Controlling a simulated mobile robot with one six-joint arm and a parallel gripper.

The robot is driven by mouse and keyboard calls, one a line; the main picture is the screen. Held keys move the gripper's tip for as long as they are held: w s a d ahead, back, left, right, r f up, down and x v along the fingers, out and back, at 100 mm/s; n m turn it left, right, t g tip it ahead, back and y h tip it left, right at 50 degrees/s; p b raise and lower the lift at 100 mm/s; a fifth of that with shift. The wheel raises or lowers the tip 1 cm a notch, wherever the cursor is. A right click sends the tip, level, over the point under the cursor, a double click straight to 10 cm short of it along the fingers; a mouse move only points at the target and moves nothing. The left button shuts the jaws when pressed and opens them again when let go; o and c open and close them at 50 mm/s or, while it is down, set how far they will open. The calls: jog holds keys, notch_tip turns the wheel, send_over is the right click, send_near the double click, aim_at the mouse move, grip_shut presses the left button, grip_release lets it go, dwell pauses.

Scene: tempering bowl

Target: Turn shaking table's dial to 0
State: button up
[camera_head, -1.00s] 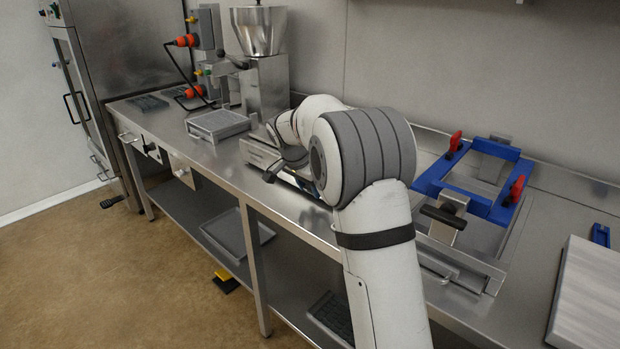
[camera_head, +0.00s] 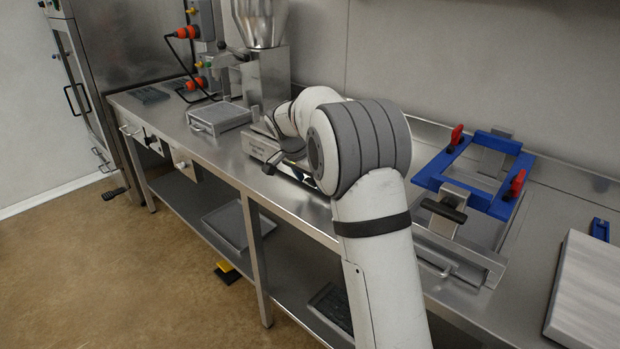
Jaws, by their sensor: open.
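My gripper (camera_head: 284,160) is dark and sits at the end of my white arm, mostly hidden behind the arm's grey-banded joint. Its visible part is at the front of a low silver unit (camera_head: 262,146) with small dark lettering; contact cannot be told. It is open. A metal tray-like unit with a flat grey top (camera_head: 219,114) stands farther left on the bench. Which unit is the shaking table, and the dial's setting, cannot be read.
A blue frame with red clamps (camera_head: 475,185) stands right of my arm. A pale slab (camera_head: 590,290) lies at far right. Floor at left is open.

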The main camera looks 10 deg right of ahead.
jog(key=v, duration=0.7)
jog(key=shift+r, duration=0.4)
jog(key=shift+s, duration=0.15)
jog(key=s+d+r+n+y+p, duration=0.1)
jog(key=s+r+n+p, duration=0.15)
jog(key=s, duration=0.65)
jog(key=s+d+r+n+y+p, duration=0.1)
jog(key=s+r+n, duration=0.15)
jog(key=s, duration=0.55)
jog(key=s+f+n+y+p, duration=0.1)
jog(key=s+f+n, duration=0.1)
jog(key=s, duration=0.7)
jog(key=s+f+n+p, duration=0.2)
jog(key=s+n, duration=0.1)
jog(key=s, duration=0.7)
jog(key=shift+s+f+n+y, duration=0.15)
jog(key=shift+s+n+y, duration=0.15)
jog(key=shift+n+y, duration=0.1)
jog(key=shift+a, duration=0.1)
